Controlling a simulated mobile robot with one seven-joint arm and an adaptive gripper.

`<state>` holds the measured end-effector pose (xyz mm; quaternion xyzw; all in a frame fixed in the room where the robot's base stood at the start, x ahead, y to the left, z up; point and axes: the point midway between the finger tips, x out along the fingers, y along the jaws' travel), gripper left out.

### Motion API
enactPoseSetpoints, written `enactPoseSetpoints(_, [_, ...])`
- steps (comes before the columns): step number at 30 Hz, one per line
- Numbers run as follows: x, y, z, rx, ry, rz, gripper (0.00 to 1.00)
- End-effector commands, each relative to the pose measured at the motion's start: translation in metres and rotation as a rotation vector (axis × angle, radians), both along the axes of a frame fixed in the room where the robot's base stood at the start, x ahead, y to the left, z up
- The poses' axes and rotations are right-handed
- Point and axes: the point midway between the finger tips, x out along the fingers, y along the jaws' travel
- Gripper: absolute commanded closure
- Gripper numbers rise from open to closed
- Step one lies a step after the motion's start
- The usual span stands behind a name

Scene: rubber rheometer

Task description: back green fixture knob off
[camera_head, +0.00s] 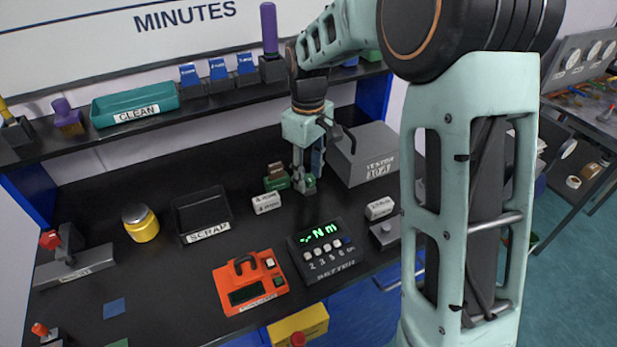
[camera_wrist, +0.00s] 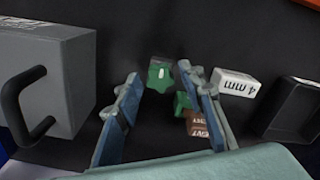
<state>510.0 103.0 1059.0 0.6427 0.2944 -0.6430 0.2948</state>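In the wrist view, a small green knob-like piece (camera_wrist: 160,76) with a white mark shows in the gap between my fingertips. A second green piece (camera_wrist: 182,101) and a brown labelled block (camera_wrist: 196,124) lie partly behind the right finger. In the head view, the green fixture (camera_head: 276,184) with its brown part stands just left of my fingers. My gripper (camera_head: 305,183) points down close to the table and is open; its spread fingers also show in the wrist view (camera_wrist: 164,80). I see gaps beside the knob piece, but cannot tell its height relative to the fingertips.
A grey box with a handle (camera_head: 365,158) stands close to the right of my gripper. White marked blocks (camera_head: 266,203), a black scrap tray (camera_head: 203,212), a digital display unit (camera_head: 325,250) and an orange device (camera_head: 250,283) are nearby. Bare black table lies behind the scrap tray.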

Motion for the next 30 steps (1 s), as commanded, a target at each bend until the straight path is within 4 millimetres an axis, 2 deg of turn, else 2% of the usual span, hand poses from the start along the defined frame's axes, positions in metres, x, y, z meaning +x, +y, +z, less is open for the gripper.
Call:
enactPoseSetpoints(7, [0.0000,0.0006,0.0000,0.001,-0.001,-0.116,0.64])
enactPoseSetpoints(16, [0.0002,0.0005,0.0001,0.000,0.000,-0.425,0.64])
enactPoseSetpoints(25, [0.0003,0.0004,0.0002,0.001,0.000,-0.466,0.64])
enactPoseSetpoints(30, [0.0003,0.0003,0.0001,0.001,-0.001,-0.465,0.82])
